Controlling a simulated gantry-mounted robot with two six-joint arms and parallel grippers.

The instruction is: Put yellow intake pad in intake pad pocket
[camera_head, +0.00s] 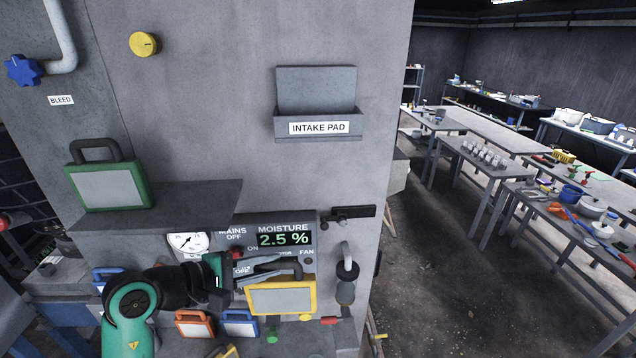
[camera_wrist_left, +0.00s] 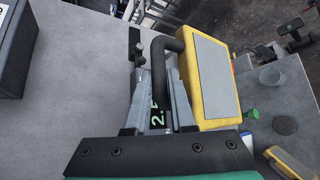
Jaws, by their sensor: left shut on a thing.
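The yellow intake pad (camera_head: 281,298) has a yellow frame, a pale grey face and a dark handle. My left gripper (camera_head: 272,268) is shut on its handle and holds it in front of the lower panel, below the moisture display. In the left wrist view the pad (camera_wrist_left: 213,78) hangs to the right of the fingers (camera_wrist_left: 160,95), with its dark handle between them. The intake pad pocket (camera_head: 318,125) is a grey open-topped holder labelled INTAKE PAD, higher up on the grey wall, and looks empty. My right gripper is not in view.
A green-framed pad (camera_head: 110,187) stands on a grey shelf (camera_head: 190,205) at left. Orange (camera_head: 194,325) and blue (camera_head: 239,324) pads are low down. A dark latch (camera_head: 348,213) and a grey hooked handle (camera_head: 346,270) stick out to the right. The wall below the pocket is clear.

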